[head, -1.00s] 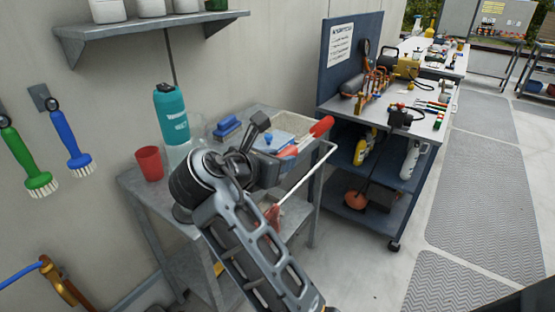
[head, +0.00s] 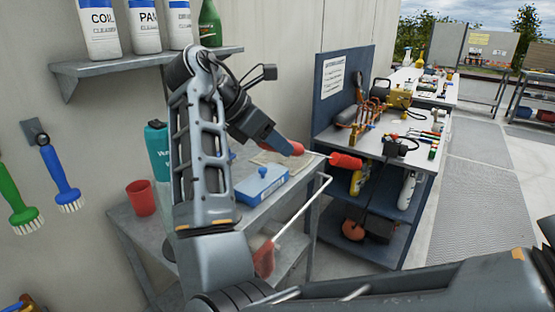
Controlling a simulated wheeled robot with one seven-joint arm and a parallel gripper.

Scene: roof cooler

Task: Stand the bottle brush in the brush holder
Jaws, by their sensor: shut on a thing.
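My gripper (head: 278,142) is shut on the bottle brush, above the back right of the grey cart. The bottle brush has a red part (head: 295,148) by the jaws, a thin metal rod and a red cylindrical end (head: 347,161). It lies nearly level, its far end pointing right and slightly down. A red cup (head: 141,198) stands upright on the cart's left end, well apart from the brush; I cannot tell if it is the brush holder. A teal bottle (head: 156,150) stands behind it, partly hidden by my arm.
A blue box (head: 263,183) lies on the grey cart (head: 160,232). A rail (head: 298,212) and a red item (head: 264,258) are at its right side. A dark blue workbench (head: 345,187) stands right. Wall brushes (head: 62,182) hang left, below a shelf (head: 150,64) of bottles.

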